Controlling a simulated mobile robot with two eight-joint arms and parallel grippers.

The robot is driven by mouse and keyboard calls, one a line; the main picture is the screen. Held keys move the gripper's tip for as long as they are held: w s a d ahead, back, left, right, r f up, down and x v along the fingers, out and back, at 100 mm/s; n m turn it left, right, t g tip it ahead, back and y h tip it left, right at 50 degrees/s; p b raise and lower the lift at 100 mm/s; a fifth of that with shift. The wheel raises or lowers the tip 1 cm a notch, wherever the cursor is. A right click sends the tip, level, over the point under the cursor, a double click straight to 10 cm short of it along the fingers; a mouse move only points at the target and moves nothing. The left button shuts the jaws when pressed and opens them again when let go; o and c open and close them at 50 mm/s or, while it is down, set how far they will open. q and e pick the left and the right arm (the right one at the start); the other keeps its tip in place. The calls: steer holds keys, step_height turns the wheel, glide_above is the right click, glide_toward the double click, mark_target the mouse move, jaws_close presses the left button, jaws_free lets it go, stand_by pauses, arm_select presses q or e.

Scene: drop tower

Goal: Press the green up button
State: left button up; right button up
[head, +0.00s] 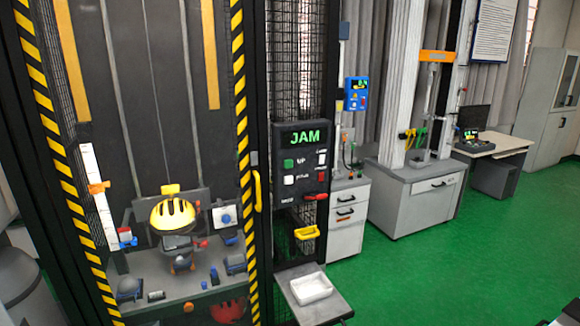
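The green up button (288,163) is a small square on the dark control panel (284,137), left of the label "UP". The panel's display (303,138) reads "JAM" in green letters. A white button (289,180) sits below the green one, and more small white buttons (321,159) line the panel's right side. A red handle (316,197) is at the lower right of the panel. Neither of my grippers can be made out in the head view, and nothing covers the green button.
The drop tower's caged door with yellow-black striped edges and a yellow handle (257,190) stands left of the panel. Inside is a yellow helmet (172,214). Below the panel are a yellow handle (306,233) and a white tray (311,289). Green floor (420,270) is open at right.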

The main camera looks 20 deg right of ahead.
jaws_close()
stand_by(1.4)
